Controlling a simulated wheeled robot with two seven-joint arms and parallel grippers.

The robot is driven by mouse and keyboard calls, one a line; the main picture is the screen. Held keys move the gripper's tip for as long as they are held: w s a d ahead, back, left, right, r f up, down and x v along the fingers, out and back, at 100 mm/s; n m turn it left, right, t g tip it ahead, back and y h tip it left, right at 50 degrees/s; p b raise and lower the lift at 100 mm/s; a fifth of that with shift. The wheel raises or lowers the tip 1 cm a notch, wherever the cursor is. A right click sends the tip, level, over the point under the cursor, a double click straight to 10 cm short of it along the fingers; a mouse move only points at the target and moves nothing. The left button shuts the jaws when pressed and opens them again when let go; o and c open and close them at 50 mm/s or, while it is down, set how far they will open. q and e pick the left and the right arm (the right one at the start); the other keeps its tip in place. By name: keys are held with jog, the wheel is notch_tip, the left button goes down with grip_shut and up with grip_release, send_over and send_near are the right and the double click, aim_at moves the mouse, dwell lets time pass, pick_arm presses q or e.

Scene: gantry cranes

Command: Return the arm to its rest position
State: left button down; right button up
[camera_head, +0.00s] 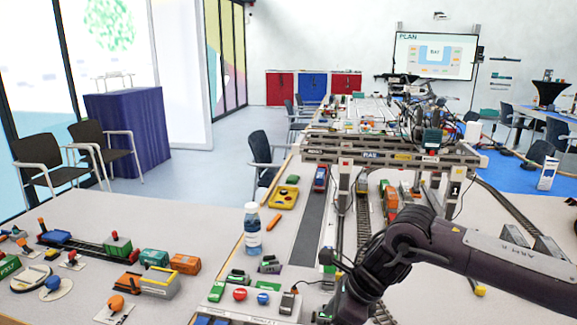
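My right arm (480,262), dark purple-grey, comes in from the right edge and reaches left across the model tracks. Its wrist bends down, and my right gripper (335,305) is at the bottom edge, beside the control panel (250,300). Its fingers are too small and cut off to show whether they are open or hold anything. My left arm and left gripper are not in view.
A model gantry crane (390,156) spans the tracks beyond my arm. A bottle (252,230) stands near the panel. Toy train wagons (185,264) and small levers fill the table's left part. Chairs (108,146) stand at the left. Bare tabletop (150,208) shows at the left rear.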

jog(key=s+a+m+t+y, duration=0.25)
jog(key=s+a+m, duration=0.2)
jog(key=a, duration=0.55)
jog(key=s+a+m+t+y, duration=0.1)
jog(key=s+a+m+y, duration=0.25)
jog(key=a+m, duration=0.45)
jog(key=s+d+f+m+t+h, duration=0.15)
jog(key=d+m+h, duration=0.25)
jog(key=d+m, duration=0.55)
jog(key=d+f+m+t+h, duration=0.1)
jog(key=d+m+t+h, duration=0.3)
jog(key=m, duration=1.1)
jog(key=s+d+f+m+g+h, duration=0.2)
jog(key=s+d+f+m+g, duration=0.1)
jog(key=s+d+f+m, duration=0.35)
jog(key=s+d+f+m+g+h, duration=0.1)
jog(key=s+d+f+m+g, duration=0.25)
jog(key=s+d+m, duration=0.45)
notch_tip(320, 180, down, 27)
jog(key=d+n+g+b, duration=0.1)
jog(key=n, duration=0.2)
jog(key=s+d+f+g, duration=0.1)
jog(key=s+d+f, duration=0.1)
jog(key=s+f, duration=0.8)
jog(key=s+d+f+b, duration=0.1)
jog(key=s+f, duration=0.9)
jog(key=f, duration=0.2)
jog(key=shift+d+g, duration=0.35)
